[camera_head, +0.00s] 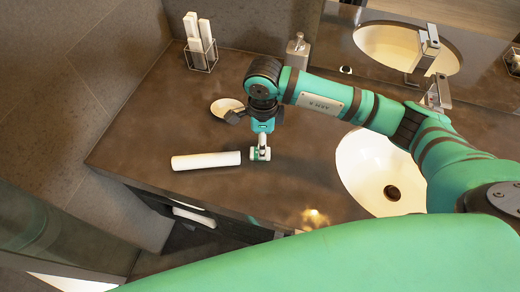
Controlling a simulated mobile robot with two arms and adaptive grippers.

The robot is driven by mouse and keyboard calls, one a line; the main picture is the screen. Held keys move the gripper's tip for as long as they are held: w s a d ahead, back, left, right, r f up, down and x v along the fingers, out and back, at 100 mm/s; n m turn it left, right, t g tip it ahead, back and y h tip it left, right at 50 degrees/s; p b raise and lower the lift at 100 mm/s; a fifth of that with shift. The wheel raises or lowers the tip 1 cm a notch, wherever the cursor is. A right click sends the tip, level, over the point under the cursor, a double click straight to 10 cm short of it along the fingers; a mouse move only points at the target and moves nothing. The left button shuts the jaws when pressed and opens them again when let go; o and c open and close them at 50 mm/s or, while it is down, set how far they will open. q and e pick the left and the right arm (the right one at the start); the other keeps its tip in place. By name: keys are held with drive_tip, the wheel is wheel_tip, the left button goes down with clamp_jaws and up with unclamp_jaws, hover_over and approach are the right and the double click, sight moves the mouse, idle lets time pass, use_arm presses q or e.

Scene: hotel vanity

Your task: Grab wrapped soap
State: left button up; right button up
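My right gripper (258,117) is over the counter, left of the sink, pointing down, seen from above and behind. Its dark finger parts stand out at both sides, but the fingertips are hard to make out. Just in front of it on the counter is a small white and green object (260,153); I cannot tell whether it is the wrapped soap or touches the gripper. A shallow white dish (227,107) lies left of the gripper, partly hidden by it; no soap can be made out in it. My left gripper is not in view.
A white roll (206,160) lies near the counter's front edge. A wire holder with white rolls (200,45) and a grey dispenser (298,50) stand at the back. The white sink (360,165) and its tap (438,95) are at the right. The left counter is mostly clear.

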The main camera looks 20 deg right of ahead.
sight(254, 151)
drive_tip(key=shift+f, duration=0.25)
drive_tip(key=f, duration=0.1)
drive_tip(key=f+p, duration=0.2)
drive_tip(key=shift+w+a+f, duration=0.1)
drive_tip(key=shift+a+f, duration=0.15)
drive_tip(key=shift+f, duration=0.7)
drive_tip(key=c, duration=1)
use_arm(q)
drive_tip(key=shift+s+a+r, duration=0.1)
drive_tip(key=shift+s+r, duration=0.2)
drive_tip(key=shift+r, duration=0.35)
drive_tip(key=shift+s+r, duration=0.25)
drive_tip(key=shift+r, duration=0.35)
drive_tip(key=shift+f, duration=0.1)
use_arm(e)
drive_tip(key=shift+w+r, duration=0.1)
drive_tip(key=shift+r, duration=0.05)
